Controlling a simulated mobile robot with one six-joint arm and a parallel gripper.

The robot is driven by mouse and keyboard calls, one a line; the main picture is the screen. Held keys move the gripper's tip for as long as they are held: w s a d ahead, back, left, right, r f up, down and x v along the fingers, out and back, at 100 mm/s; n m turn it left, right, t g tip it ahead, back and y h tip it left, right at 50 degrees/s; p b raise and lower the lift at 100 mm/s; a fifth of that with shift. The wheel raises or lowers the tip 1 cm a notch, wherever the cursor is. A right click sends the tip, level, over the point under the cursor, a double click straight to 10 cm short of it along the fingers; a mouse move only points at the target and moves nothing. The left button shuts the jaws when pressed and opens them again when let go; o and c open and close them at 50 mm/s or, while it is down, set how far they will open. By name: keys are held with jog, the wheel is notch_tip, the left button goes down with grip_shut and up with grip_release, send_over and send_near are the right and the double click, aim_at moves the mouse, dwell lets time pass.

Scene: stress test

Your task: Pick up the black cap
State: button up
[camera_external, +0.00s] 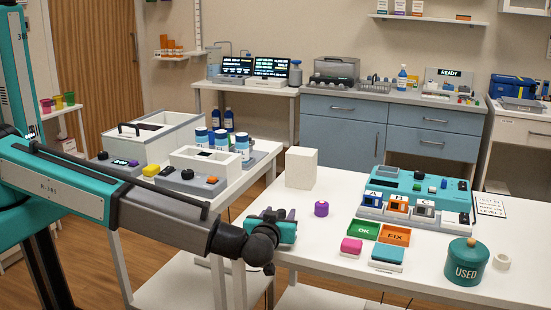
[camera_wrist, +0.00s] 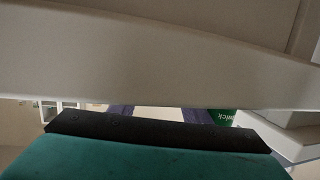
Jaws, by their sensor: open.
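I cannot clearly pick out a black cap in either view. A small dark knob-like piece (camera_external: 418,174) sits on the teal device (camera_external: 455,191) at the back of the right-hand table, but I cannot tell whether it is a cap. My gripper (camera_external: 280,214) is open at the left edge of that table, well to the left of the device. Nothing visible is held in it. In the wrist view, a teal part of my gripper with a black edge (camera_wrist: 160,133) fills the bottom, and a pale surface (camera_wrist: 160,55) covers the top.
A purple piece (camera_external: 321,209) and a white block (camera_external: 300,168) stand near my gripper. Green OK (camera_external: 364,231) and orange FIX (camera_external: 395,235) trays, a pink-topped block (camera_external: 351,246) and a teal USED canister (camera_external: 467,263) stand farther right. The table's front-left is clear.

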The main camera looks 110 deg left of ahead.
dwell(0.4)
grip_shut()
